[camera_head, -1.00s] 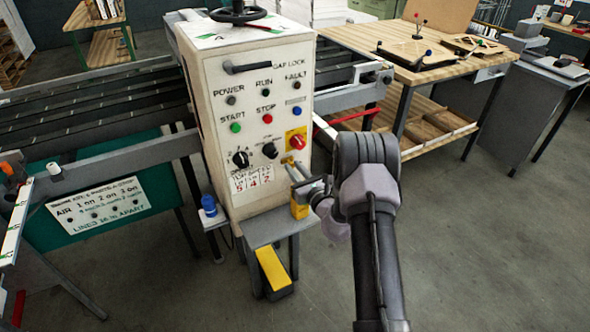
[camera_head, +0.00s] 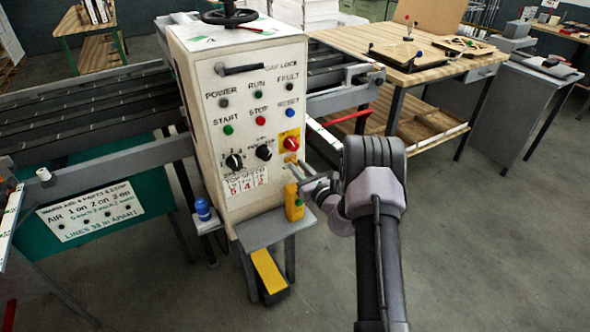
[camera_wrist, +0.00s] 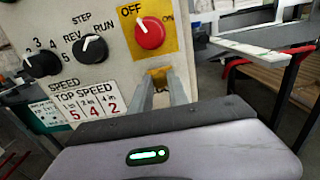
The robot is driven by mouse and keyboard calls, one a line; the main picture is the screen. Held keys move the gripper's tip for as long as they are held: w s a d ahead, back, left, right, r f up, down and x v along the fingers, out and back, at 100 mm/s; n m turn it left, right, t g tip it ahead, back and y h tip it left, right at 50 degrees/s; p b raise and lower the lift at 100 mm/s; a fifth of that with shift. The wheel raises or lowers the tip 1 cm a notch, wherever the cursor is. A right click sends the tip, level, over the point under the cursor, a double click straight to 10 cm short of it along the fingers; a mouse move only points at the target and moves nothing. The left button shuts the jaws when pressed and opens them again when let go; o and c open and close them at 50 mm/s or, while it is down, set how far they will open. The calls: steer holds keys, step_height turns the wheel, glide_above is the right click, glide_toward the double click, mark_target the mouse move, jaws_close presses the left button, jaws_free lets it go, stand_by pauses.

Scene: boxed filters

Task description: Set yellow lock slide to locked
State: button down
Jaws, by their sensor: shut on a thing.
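The yellow lock slide (camera_wrist: 159,74) shows as a small yellow piece just below the yellow OFF/ON plate, between my fingertips in the wrist view. In the head view it is tiny and mostly hidden by the fingers. My gripper (camera_head: 293,172) reaches the front panel from the right, below the red knob (camera_head: 291,143). In the wrist view my gripper (camera_wrist: 161,84) is shut on the yellow piece, one finger on each side. The slide's exact position along its travel cannot be read. The red knob (camera_wrist: 149,33) sits directly above on its yellow plate.
The white control cabinet (camera_head: 205,75) carries buttons and two black dials left of my gripper. A yellow container (camera_head: 294,203) stands on the grey ledge (camera_head: 262,229) below my gripper. A wooden workbench (camera_head: 440,72) is at the back right.

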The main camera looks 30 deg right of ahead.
steer(key=c, duration=1.3)
jaws_free()
steer(key=shift+d, duration=0.25)
steer(key=shift+o, duration=0.2)
steer(key=s+p, duration=0.2)
steer(key=s, duration=1.5)
steer(key=shift+s+d+p, duration=0.2)
steer(key=shift+s+p, duration=0.05)
steer(key=shift+p, duration=0.1)
